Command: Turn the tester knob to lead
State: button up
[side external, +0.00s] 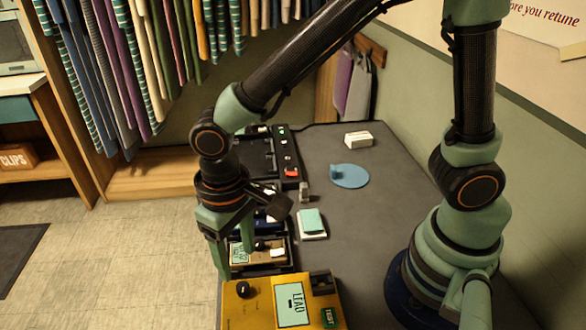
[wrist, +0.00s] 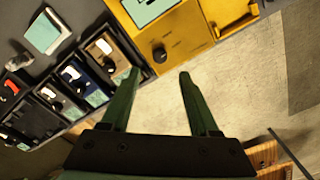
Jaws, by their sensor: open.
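The yellow tester (side external: 265,314) stands at the near front edge of the bench, with a black knob (side external: 243,289) at its left and a pale screen (side external: 293,304) showing LEAD. My gripper (side external: 234,264) is open and empty, pointing down just behind and left of the knob. It also shows in the wrist view (wrist: 159,74). The knob's pointer mark is too small to read.
A brown-topped unit (side external: 276,253) with a black knob sits right behind the tester, close to my fingers. More small units (wrist: 73,74) continue the row. A teal-topped pad (side external: 312,221), blue disc (side external: 349,176) and white block (side external: 358,139) lie on the grey bench. Open floor is left.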

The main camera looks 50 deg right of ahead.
notch_tip(320, 180, up, 4)
send_over(242, 286)
jog(key=shift+d+r, duration=0.1)
jog(key=shift+r, duration=0.1)
jog(key=shift+m, duration=0.7)
notch_tip(242, 286, down, 12)
jog(key=shift+f, duration=0.1)
